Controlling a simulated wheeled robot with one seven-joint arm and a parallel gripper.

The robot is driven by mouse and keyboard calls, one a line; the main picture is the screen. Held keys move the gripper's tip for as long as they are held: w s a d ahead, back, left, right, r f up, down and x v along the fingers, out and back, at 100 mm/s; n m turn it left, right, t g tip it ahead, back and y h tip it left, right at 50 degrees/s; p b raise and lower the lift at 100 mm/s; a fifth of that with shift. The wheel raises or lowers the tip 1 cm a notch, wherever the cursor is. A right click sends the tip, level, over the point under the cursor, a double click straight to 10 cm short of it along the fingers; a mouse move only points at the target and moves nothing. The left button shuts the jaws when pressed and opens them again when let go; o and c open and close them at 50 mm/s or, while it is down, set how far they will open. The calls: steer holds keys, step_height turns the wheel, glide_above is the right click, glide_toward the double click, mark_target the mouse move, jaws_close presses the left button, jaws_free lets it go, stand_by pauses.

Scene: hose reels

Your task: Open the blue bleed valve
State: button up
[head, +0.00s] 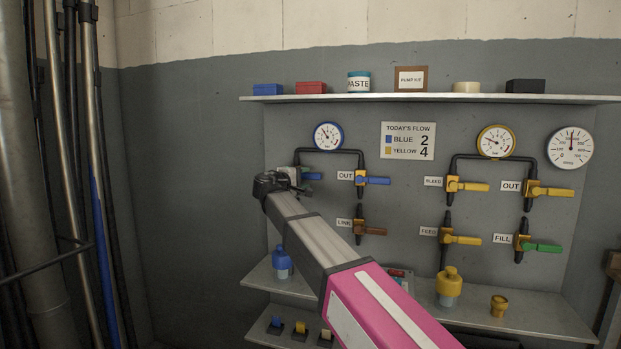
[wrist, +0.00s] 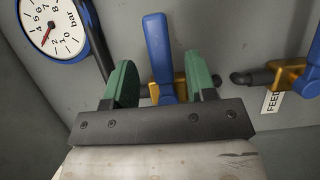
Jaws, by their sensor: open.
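The blue-handled valve (head: 312,176) at the left end of the black pipe under the blue gauge (head: 328,136) is mostly hidden behind my gripper (head: 290,180); only its handle tip shows, pointing right. Its label is hidden. In the wrist view its blue lever (wrist: 157,45) rises between the two green fingers of my gripper (wrist: 162,78), with its brass body (wrist: 180,86) behind. My gripper is open around the lever, with a gap to the right finger. The left finger is nearer the lever; I cannot tell whether it touches.
Another blue-handled valve (head: 373,180), labelled OUT, is just right. A brown-handled valve (head: 369,230) sits below it. In the wrist view a brass valve (wrist: 288,74) labelled FEED lies right. A shelf (head: 440,99) runs above; a lower shelf (head: 540,320) holds a yellow bottle (head: 449,288).

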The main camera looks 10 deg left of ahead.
mark_target(309, 177)
steer(key=shift+x, duration=2.1)
jaws_close()
